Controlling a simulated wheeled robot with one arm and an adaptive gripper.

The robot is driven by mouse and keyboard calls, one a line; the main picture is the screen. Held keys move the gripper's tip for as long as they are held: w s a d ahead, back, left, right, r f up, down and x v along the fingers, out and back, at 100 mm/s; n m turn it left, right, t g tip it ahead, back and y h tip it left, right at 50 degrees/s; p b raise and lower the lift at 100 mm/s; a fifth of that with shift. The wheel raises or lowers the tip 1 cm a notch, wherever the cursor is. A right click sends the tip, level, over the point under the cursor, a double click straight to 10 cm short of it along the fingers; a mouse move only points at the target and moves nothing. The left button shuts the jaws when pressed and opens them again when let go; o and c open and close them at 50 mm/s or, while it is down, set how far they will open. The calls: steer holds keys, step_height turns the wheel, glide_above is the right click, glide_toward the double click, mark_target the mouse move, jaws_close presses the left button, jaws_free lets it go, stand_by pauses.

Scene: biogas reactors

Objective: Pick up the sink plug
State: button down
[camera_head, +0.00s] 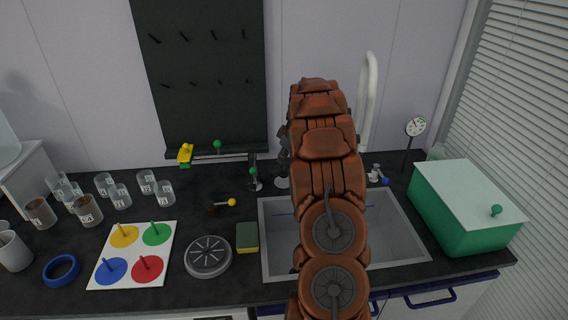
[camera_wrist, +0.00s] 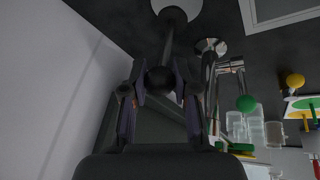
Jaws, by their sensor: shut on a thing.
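The sink plug shows in the wrist view as a pale round disc (camera_wrist: 177,8) with a dark stem and a dark ball knob (camera_wrist: 160,79). My gripper (camera_wrist: 160,82) is shut around the ball knob. In the head view, part of the plug's disc (camera_head: 282,183) shows at the left edge of my arm, behind the sink. I cannot tell whether the disc touches the counter. My brown arm hides most of my gripper there. The sink (camera_head: 385,240) is an inset grey basin, partly covered by my arm.
A green-knobbed tap (camera_head: 254,172) stands close left of the plug. A white faucet (camera_head: 369,100) rises behind the arm. A blue-knobbed fitting (camera_head: 378,176) and a green box (camera_head: 458,222) are to the right. A sponge (camera_head: 247,237) and round strainer (camera_head: 208,257) lie left of the sink.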

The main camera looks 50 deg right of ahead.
steer(key=shift+s+a+r, duration=0.1)
steer(key=shift+r, duration=0.2)
steer(key=s+a+r+b, duration=0.1)
steer(key=s+a+b, duration=0.5)
steer(key=s+a, duration=0.4)
steer(key=shift+s+a+r, duration=0.15)
steer(key=shift+s+a, duration=0.15)
steer(key=shift+s, duration=0.5)
